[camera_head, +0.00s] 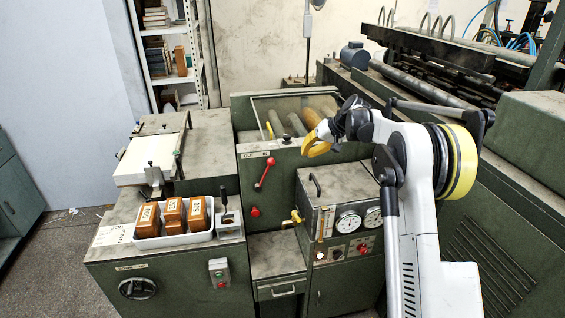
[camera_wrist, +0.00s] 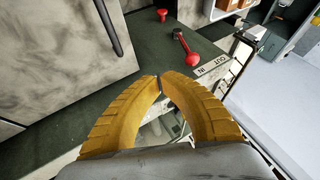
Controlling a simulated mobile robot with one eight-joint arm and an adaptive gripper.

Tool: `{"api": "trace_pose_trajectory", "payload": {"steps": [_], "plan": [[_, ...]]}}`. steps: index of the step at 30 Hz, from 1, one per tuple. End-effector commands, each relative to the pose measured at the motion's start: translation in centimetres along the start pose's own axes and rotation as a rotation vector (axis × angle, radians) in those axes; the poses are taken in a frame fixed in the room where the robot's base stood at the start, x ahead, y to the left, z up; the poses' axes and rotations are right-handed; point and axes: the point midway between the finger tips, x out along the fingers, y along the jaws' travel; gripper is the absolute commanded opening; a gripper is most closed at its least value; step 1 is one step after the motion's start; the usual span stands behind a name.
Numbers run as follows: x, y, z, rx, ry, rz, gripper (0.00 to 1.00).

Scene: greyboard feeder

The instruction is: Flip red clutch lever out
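The red clutch lever (camera_head: 264,174) is on the green front panel below a white OUT/IN label (camera_head: 257,154). Its ball end leans up and right, toward the IN side. In the wrist view the lever (camera_wrist: 187,47) shows beyond my fingers, beside the label (camera_wrist: 213,65). My gripper (camera_head: 308,148) is in front of the panel, to the right of the lever and above it, apart from it. In the wrist view the yellow fingers of my gripper (camera_wrist: 160,80) curve together with their tips meeting. Nothing shows between them.
A red knob (camera_head: 255,211) is below the lever. A gauge box (camera_head: 325,192) with a handle stands right of it, under my arm. A white tray (camera_head: 173,238) with brown blocks is at left. A clear guard (camera_head: 292,118) over rollers is above the panel.

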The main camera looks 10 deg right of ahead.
Motion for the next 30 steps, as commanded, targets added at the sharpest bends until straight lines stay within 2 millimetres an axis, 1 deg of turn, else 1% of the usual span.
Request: {"api": "trace_pose_trajectory", "payload": {"steps": [5, 8, 11, 21, 23, 27, 30], "plan": [[0.1, 0.0, 0.0, 0.000, 0.000, 0.000, 0.00], [0.6, 0.0, 0.0, 0.000, 0.000, 0.001, 0.00], [1.9, 0.0, 0.1, -0.001, 0.000, 0.000, 0.00], [9.1, 0.1, 0.1, -0.002, 0.000, 0.000, 0.00], [10.2, 0.1, 0.1, -0.001, 0.000, 0.000, 0.00], [11.0, -2.0, 0.0, -0.002, -0.001, 0.000, 0.00], [11.3, -2.9, -0.1, 0.000, 0.000, 0.001, 0.00]]}}
